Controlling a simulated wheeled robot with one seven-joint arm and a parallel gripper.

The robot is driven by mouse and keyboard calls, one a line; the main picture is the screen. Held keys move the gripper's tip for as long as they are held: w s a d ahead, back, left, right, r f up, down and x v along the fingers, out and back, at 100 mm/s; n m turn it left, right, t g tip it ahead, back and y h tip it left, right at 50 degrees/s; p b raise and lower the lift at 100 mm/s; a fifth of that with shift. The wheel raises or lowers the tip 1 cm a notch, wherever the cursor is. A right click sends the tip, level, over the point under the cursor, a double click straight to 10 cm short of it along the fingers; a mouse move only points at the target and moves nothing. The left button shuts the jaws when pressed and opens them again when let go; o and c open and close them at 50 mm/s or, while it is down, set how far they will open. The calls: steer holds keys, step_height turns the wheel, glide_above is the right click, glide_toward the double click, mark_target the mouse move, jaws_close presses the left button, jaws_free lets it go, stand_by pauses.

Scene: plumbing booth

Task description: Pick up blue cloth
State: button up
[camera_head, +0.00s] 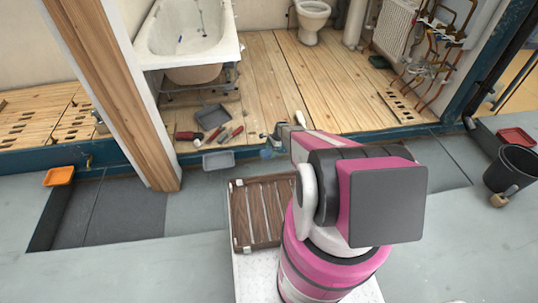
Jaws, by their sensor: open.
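A small blue, crumpled patch that looks like the blue cloth (268,154) lies on the grey floor by the blue edge of the wooden floor. My gripper (270,140) is at the far end of my pink and black arm, just above and beside the cloth in the picture. It is small here and partly hidden by my own arm; it looks open, with nothing seen between the fingers. I cannot tell whether it touches the cloth.
A grey tray (218,160) lies left of the cloth. Hand tools (225,135) and a dark grey tray (211,117) lie on the wooden floor. A wooden post (115,95) stands left. A black bucket (511,170) stands right. A slatted brown crate (262,212) is nearer me.

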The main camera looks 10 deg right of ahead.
mark_target(269, 151)
steer(key=x, duration=0.3)
steer(key=shift+f, duration=0.2)
steer(key=c, duration=0.9)
steer(key=shift+c, duration=0.2)
steer(key=shift+r, duration=0.15)
steer(key=shift+r, duration=0.55)
steer(key=r, duration=0.2)
steer(key=a+r, duration=0.1)
steer(key=shift+s+r, duration=0.3)
steer(key=shift+s, duration=0.1)
steer(key=s+a+r, duration=0.5)
steer(key=a+r, duration=0.1)
steer(key=a, duration=0.3)
steer(key=shift+o, duration=0.5)
